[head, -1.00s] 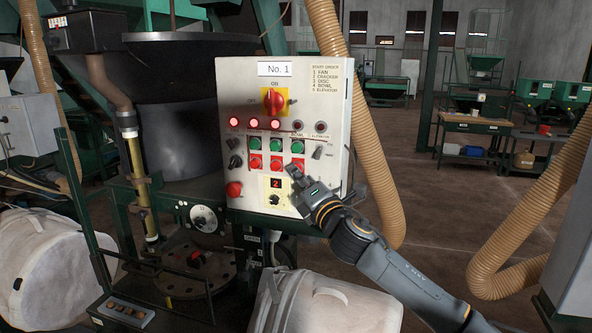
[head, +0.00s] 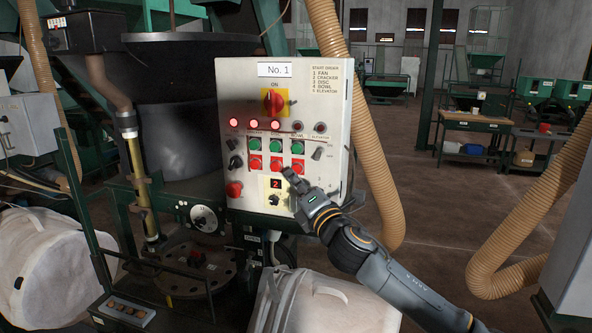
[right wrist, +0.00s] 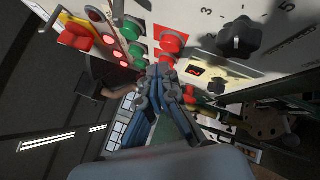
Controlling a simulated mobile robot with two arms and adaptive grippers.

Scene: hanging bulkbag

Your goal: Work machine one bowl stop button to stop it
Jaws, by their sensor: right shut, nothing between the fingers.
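The grey control box marked No. 1 (head: 235,95) stands in the middle of the head view. It has a row of green buttons above a row of red buttons. The rightmost red button (head: 298,166) is in the column below the dark lamp (head: 298,126) labelled BOWL. My right gripper (head: 288,173) is shut and empty, its tips just below and left of that button. In the right wrist view the closed fingertips (right wrist: 160,74) are close to a red button (right wrist: 167,60); I cannot tell whether they touch. My left gripper is not in view.
Three red lamps (head: 254,123) at the left are lit; the two at the right are dark. A red main switch (head: 274,102), a red knob (head: 234,189) and a small display (head: 275,183) are on the same panel. A tan hose (head: 375,170) hangs right of the box.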

